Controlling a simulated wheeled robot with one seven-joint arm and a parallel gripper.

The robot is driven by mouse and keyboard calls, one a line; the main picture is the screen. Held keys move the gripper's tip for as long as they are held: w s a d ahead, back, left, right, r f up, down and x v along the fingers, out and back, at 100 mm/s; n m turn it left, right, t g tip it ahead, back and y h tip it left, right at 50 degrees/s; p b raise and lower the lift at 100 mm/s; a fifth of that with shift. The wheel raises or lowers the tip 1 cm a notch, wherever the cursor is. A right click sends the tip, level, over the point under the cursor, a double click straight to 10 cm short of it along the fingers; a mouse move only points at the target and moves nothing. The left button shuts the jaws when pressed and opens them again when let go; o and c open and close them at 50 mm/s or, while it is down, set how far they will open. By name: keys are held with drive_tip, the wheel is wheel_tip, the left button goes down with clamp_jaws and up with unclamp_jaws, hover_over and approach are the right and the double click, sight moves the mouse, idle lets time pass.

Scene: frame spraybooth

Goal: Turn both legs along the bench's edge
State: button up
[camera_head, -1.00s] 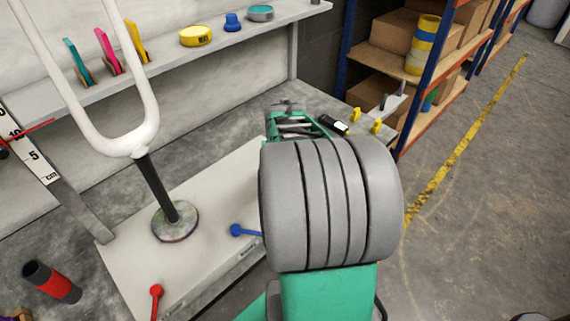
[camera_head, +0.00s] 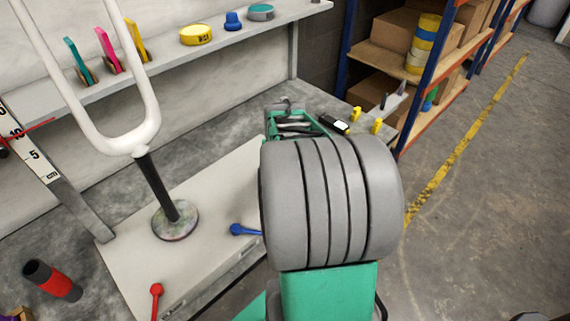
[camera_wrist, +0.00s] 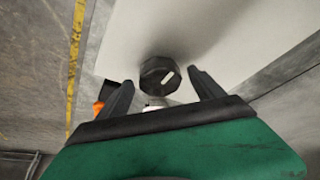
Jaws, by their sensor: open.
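The white fork (camera_head: 130,143) stands with its two legs pointing up on a dark post, left of centre in the head view. The post rises from a round, paint-spotted base (camera_head: 176,222) on a pale board. One leg is to the left and the other to the right, both running out of the top of the picture. In the wrist view my gripper (camera_wrist: 160,78) is open. A dark faceted knob (camera_wrist: 157,74) with a white mark shows between its fingertips; I cannot tell whether they touch it. My arm hides the knob in the head view.
A blue lever (camera_head: 240,230) and a red lever (camera_head: 156,290) are at the board (camera_head: 125,275). A black and red cylinder (camera_head: 55,281) stands at left. A ruler (camera_head: 35,160) and a shelf (camera_head: 165,60) are behind. Racking (camera_head: 420,80) stands at right, beside open floor.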

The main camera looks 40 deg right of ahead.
drive_tip(key=p+v, duration=0.1)
drive_tip(key=v, duration=0.6)
drive_tip(key=shift+r+p, duration=0.35)
drive_tip(key=shift+p, duration=0.05)
drive_tip(key=shift+s, duration=0.1)
drive_tip(key=s+a+r+n+y+p, duration=0.2)
drive_tip(key=a+r+n+p, duration=0.6)
drive_tip(key=a+r+p, duration=1.1)
drive_tip(key=a+r+y, duration=0.1)
drive_tip(key=a+r, duration=0.1)
drive_tip(key=a, duration=0.4)
drive_tip(key=shift+s+n+p, duration=0.3)
drive_tip(key=shift+s+n, duration=0.1)
